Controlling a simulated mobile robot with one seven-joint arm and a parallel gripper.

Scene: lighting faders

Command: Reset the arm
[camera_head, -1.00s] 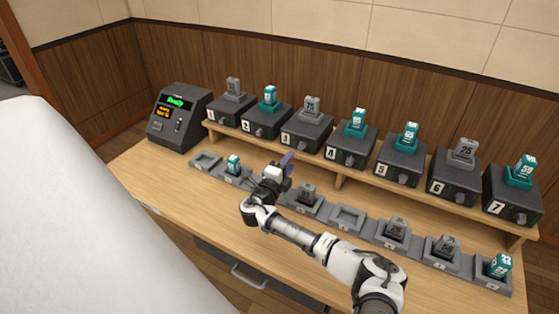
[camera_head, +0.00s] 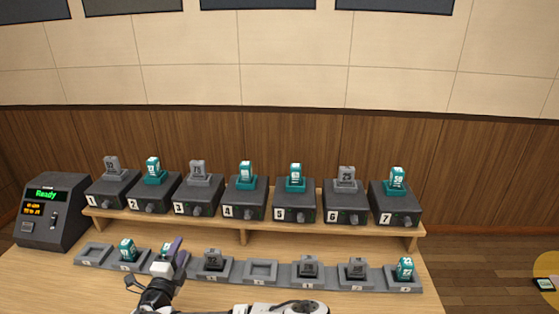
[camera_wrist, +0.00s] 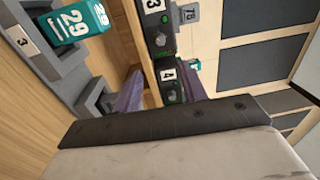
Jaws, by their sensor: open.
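My gripper (camera_head: 176,250) is raised over the front edge of the desk near the third slot of the low grey tray row. In the wrist view its two purple fingers (camera_wrist: 158,88) are apart, and nothing shows between them. A teal block marked 29 (camera_wrist: 78,24) sits in the tray slot labelled 3, beside the gripper and apart from the fingers. Part of this slot is hidden behind my gripper in the head view. The white forearm (camera_head: 270,308) stretches along the bottom edge of the head view.
Black numbered boxes (camera_head: 245,200) with grey or teal blocks stand on a raised wooden shelf (camera_head: 300,231). The front trays include empty ones, at far left (camera_head: 94,254) and mid-row (camera_head: 261,272). A console (camera_head: 50,212) reading "Ready" stands at left.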

